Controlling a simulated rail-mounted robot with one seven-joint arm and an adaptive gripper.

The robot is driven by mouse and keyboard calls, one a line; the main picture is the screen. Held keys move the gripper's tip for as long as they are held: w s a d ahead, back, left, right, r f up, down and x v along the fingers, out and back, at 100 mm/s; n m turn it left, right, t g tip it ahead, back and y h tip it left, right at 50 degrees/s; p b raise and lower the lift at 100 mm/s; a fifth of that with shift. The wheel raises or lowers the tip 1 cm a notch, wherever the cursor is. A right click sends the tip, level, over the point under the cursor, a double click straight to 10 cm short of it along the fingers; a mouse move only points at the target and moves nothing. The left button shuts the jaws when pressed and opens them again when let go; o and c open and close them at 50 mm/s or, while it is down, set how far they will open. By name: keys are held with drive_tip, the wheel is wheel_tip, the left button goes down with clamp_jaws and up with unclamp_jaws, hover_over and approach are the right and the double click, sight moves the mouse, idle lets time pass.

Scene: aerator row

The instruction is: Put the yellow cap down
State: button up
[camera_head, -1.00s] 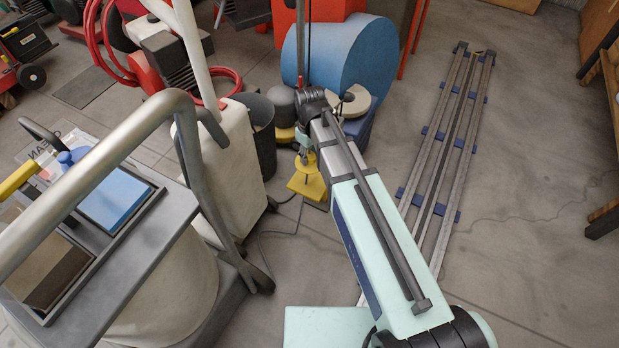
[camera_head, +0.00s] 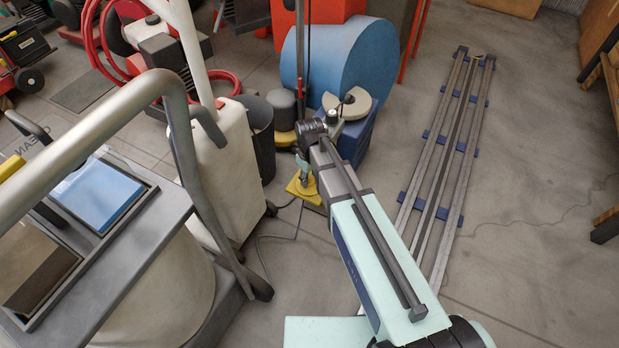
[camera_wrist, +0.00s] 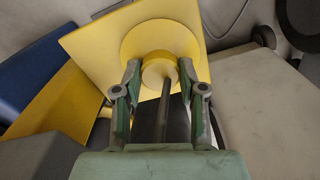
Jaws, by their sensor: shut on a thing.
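The yellow cap (camera_wrist: 160,38) is a round disc with a short knob in the wrist view. My gripper (camera_wrist: 159,75) is shut on the knob, one green-and-grey finger on each side. A flat yellow square plate (camera_wrist: 88,50) lies behind the cap. In the head view my gripper (camera_head: 304,168) is low over the yellow plate (camera_head: 296,192), with the cap (camera_head: 307,186) just above or on it. I cannot tell whether the cap touches the plate. My arm hides part of this spot.
A dark bin (camera_head: 261,140) and a pale cabinet (camera_head: 227,165) stand to the left. A blue drum (camera_head: 345,60) and a blue box (camera_head: 359,138) are behind. Long metal rails (camera_head: 436,150) lie on the floor at right. Open floor (camera_head: 540,160) lies beyond them.

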sight(309, 179)
drive_tip(key=shift+f, duration=0.15)
drive_tip(key=o, duration=1.1)
drive_tip(key=shift+o, duration=0.2)
wheel_tip(309, 179, up, 12)
drive_tip(key=p, duration=0.4)
drive_tip(key=shift+r, duration=0.2)
